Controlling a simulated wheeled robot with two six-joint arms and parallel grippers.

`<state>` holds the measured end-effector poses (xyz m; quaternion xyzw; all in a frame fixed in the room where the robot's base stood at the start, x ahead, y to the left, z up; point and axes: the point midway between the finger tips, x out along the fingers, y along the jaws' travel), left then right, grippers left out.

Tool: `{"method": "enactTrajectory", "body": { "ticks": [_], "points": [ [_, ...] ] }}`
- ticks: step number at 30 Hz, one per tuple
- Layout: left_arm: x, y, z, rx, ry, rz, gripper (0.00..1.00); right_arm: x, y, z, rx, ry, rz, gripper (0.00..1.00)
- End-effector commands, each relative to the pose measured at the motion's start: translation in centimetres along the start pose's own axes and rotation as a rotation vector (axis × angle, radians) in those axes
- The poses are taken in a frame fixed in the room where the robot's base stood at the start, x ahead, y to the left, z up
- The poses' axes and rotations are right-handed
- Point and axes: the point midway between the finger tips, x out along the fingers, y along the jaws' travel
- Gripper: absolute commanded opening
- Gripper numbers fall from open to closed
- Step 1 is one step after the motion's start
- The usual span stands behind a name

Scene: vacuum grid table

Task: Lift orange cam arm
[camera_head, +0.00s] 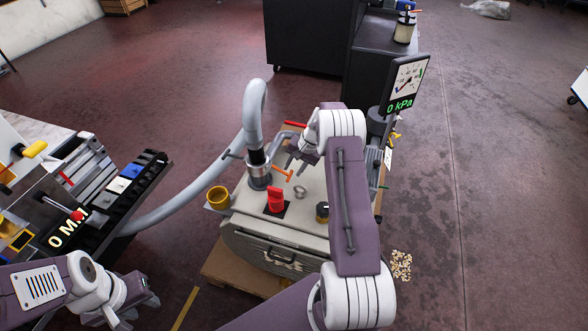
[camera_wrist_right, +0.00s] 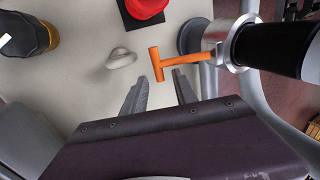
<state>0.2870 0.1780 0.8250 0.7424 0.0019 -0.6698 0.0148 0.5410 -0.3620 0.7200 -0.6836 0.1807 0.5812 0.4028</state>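The orange cam arm (camera_head: 284,174) is a T-shaped lever on the side of the metal hose coupling (camera_head: 258,172), above the pale table top. It also shows in the right wrist view (camera_wrist_right: 182,61), lying roughly level with its crossbar at the left end.
A red knob (camera_head: 275,199), a small metal knob (camera_head: 299,191) and a black-yellow knob (camera_head: 322,212) stand on the top near the lever. A grey hose (camera_head: 190,200) curves left. A yellow cup (camera_head: 217,197) is at the left edge. The gauge (camera_head: 405,85) reads 0 kPa.

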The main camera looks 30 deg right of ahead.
Motion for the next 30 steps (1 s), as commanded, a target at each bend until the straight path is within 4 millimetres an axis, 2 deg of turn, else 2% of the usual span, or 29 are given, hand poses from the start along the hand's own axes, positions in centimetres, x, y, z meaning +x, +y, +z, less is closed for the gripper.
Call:
{"method": "enactTrajectory", "body": {
  "ticks": [8, 9, 12, 30],
  "points": [
    [0.02, 0.00, 0.00, 0.000, 0.000, 0.000, 0.36, 0.29, -0.03, 0.01, 0.000, 0.000, 0.000, 0.34],
    [0.02, 0.00, 0.00, 0.000, 0.000, 0.000, 0.36, 0.29, -0.03, 0.01, 0.000, 0.000, 0.000, 0.23],
    [0.02, 0.00, 0.00, 0.000, 0.000, 0.000, 0.36, 0.28, -0.02, 0.01, 0.000, 0.000, 0.000, 0.00],
    [0.02, 0.00, 0.00, 0.000, 0.000, 0.000, 0.36, 0.26, -0.02, 0.03, 0.000, -0.001, 0.000, 0.00]
  ]
}}
